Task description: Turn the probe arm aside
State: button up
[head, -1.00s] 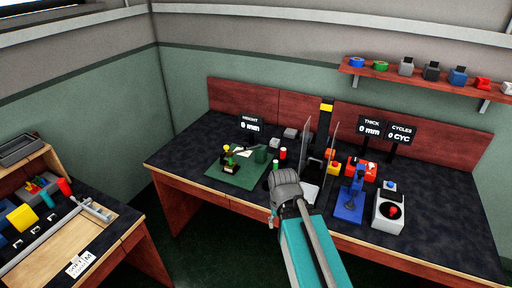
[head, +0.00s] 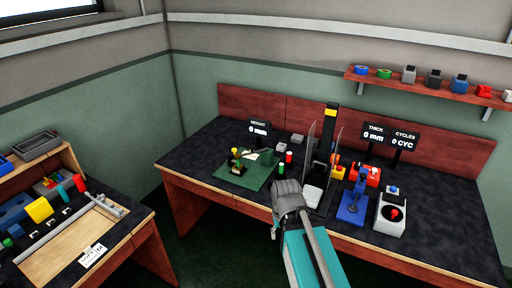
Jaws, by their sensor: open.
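A small gauge (head: 237,161) with a black base and yellow parts stands on a green mat (head: 225,184) on the dark bench. A thin pale piece (head: 250,155) beside it may be the probe arm; it is too small to tell. My gripper (head: 275,231) is at the front edge of the bench, right of and nearer than the mat, apart from the gauge. It is small and partly hidden by my grey wrist, and appears empty.
A black post (head: 328,135) with clear panels stands right of the mat. Red and green cylinders (head: 288,157) stand between. A blue press (head: 353,207) and a white box with a red knob (head: 391,213) are at right. A second bench (head: 135,222) is at left.

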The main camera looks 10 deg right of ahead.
aim_at(252, 148)
jog(key=u, duration=0.1)
jog(key=i, duration=0.95)
jog(key=z, duration=0.05)
